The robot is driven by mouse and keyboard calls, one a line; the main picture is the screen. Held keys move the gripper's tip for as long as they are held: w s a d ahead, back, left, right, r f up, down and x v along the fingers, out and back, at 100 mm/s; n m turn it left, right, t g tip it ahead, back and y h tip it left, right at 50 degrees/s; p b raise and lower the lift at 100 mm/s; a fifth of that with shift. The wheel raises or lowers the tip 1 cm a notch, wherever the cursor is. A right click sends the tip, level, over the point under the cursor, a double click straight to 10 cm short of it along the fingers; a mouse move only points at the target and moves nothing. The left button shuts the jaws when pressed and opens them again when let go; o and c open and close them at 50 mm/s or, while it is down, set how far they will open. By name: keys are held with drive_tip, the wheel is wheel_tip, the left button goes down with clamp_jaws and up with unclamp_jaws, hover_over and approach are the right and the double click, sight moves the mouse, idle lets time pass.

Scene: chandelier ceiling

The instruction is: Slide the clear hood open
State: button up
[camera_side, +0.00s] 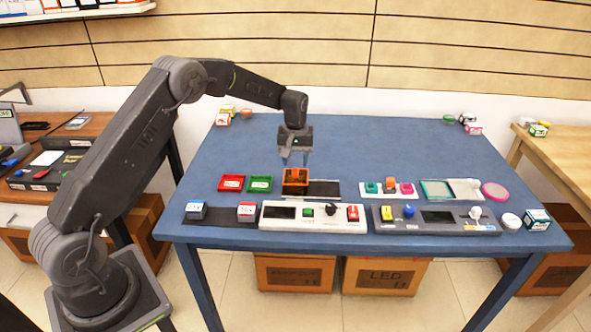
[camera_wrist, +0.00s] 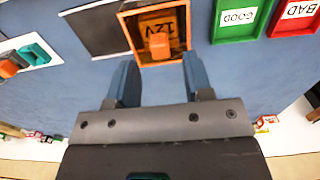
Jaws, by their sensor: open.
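An orange, see-through-looking hood (camera_side: 296,188) stands at the left end of a dark plate (camera_side: 326,189) on the blue table. In the wrist view the orange-framed hood (camera_wrist: 128,30) shows a dark inside with a "12V" label and an orange knob (camera_wrist: 159,46). My gripper (camera_side: 296,164) points down just above the hood, apart from it in the side view. In the wrist view my gripper (camera_wrist: 160,62) is open and empty, its two blue fingers either side of the knob's line.
Red (camera_side: 231,183) and green (camera_side: 260,184) trays sit left of the hood. A white panel (camera_side: 313,217) with switches lies in front. A block row (camera_side: 390,188) and a teal-framed tray (camera_side: 436,190) stand right.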

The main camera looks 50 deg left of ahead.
sight(296, 170)
drive_tip(key=shift+f, duration=1.85)
drive_tip(key=shift+c, duration=0.4)
clamp_jaws()
